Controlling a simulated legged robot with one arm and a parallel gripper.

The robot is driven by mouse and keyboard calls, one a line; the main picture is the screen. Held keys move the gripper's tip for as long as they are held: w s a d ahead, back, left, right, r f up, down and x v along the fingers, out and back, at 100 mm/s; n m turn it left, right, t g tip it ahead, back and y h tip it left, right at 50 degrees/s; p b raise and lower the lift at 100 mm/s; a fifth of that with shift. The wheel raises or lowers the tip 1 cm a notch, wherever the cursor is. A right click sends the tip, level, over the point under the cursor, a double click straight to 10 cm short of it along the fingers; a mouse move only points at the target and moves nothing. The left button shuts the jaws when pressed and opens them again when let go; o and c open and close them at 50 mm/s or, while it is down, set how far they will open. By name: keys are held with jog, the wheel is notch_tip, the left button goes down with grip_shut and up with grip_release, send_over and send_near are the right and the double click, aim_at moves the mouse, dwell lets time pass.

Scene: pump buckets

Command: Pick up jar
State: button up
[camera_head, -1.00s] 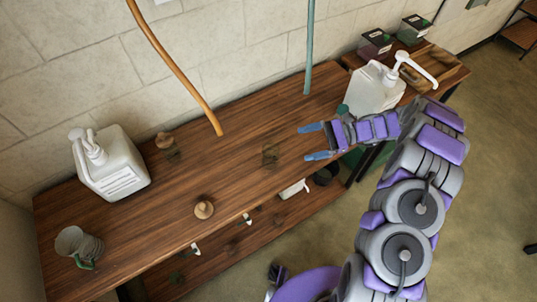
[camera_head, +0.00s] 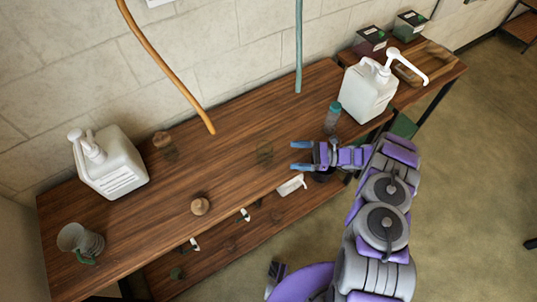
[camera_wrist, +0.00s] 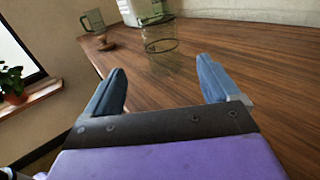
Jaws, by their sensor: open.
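In the wrist view the same see-through jar (camera_wrist: 161,45) is ahead, between and beyond the fingertips. A gap shows between fingertips and jar; no contact is seen. The jar's outline is faint, so its exact height is hard to tell.
A teal-topped bottle (camera_head: 332,117) and a white pump jug (camera_head: 368,93) stand behind my gripper. An orange hose (camera_head: 165,65) and a teal hose (camera_head: 299,45) hang above the table.

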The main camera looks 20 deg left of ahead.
aim_at(260, 153)
jog(key=x, duration=0.6)
jog(key=b+x, duration=0.1)
jog(key=x, duration=0.2)
jog(key=shift+w+a+f, duration=0.15)
jog(key=shift+a+f, duration=0.1)
jog(key=shift+f, duration=0.05)
jog(key=shift+d+r, duration=0.15)
jog(key=shift+d, duration=0.1)
jog(key=shift+s+a+r, duration=0.1)
jog(key=shift+s+a, duration=0.05)
jog(key=shift+s, duration=0.05)
jog(key=b+x, duration=0.1)
jog(key=x, duration=0.4)
jog(key=shift+w+a, duration=0.1)
jog(key=shift+a, duration=0.25)
jog(key=shift+d+r, duration=0.1)
jog(key=shift+d, duration=0.65)
jog(key=c, duration=0.3)
jog(key=shift+d, duration=0.1)
jog(key=shift+c, duration=1)
jog(key=shift+a, duration=0.5)
jog(key=c, duration=0.6)
jog(key=shift+c, duration=0.9)
jog(key=shift+d, duration=0.1)
